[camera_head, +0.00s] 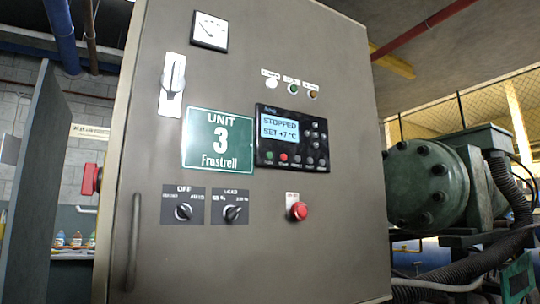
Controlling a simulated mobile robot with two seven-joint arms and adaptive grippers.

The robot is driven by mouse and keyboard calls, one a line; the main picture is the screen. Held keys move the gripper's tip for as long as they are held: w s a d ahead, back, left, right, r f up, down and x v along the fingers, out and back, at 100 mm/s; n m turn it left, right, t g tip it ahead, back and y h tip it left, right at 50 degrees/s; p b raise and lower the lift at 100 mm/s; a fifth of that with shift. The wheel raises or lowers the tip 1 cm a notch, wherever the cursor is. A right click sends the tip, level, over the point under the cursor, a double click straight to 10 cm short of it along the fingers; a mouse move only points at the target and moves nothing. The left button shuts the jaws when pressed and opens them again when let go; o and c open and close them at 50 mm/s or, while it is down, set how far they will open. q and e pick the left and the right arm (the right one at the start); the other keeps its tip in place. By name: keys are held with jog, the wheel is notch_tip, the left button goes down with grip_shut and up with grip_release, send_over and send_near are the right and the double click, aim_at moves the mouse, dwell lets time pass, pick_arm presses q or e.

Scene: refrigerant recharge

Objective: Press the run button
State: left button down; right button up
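A grey control cabinet (340,240) fills the middle of the head view. Its black controller (265,171) has a lit blue display (280,127) reading "STOPPED" and "SET +7 °C". A row of small buttons runs under the display. At its left end is a green button (269,156), with a red button (283,157) beside it. Their labels are too small to read surely; the green one may be the run button. More dark buttons sit right of the display. Neither of my grippers shows in this view.
Below the controller are a red mushroom button (298,211) and two rotary switches (184,212) (233,213). A green "UNIT 3" plate (218,140) is to the left. A long handle (133,240) runs down the left edge. Green machinery (428,187) stands at right.

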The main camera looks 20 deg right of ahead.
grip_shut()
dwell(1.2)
